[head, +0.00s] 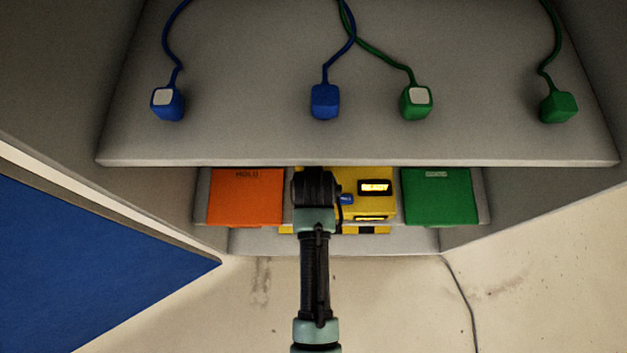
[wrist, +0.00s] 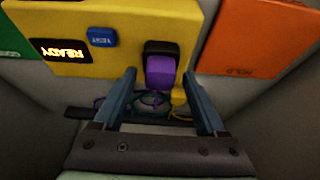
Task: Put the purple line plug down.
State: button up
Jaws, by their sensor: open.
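The purple line plug (wrist: 160,73) shows in the wrist view, against a black socket (wrist: 161,47) on the yellow box (wrist: 210,16). I cannot tell how deep it sits. A thin purple cord (wrist: 150,103) hangs below it. My gripper (wrist: 159,76) is open, with one finger on each side of the plug and a visible gap to both. In the head view my gripper (head: 318,185) is in front of the yellow box (head: 385,204) and hides the plug and socket.
The box has a lit READY display (head: 375,187) and a blue button (wrist: 102,37). An orange panel (head: 245,198) is to its left, a green panel (head: 440,197) to its right. On the shelf above (head: 240,130) lie blue plugs (head: 325,101) and green plugs (head: 416,103) with cords.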

jog(key=p+v, duration=0.3)
jog(key=v, duration=0.9)
jog(key=shift+r+p, duration=0.2)
jog(key=shift+p, duration=0.1)
dwell(0.6)
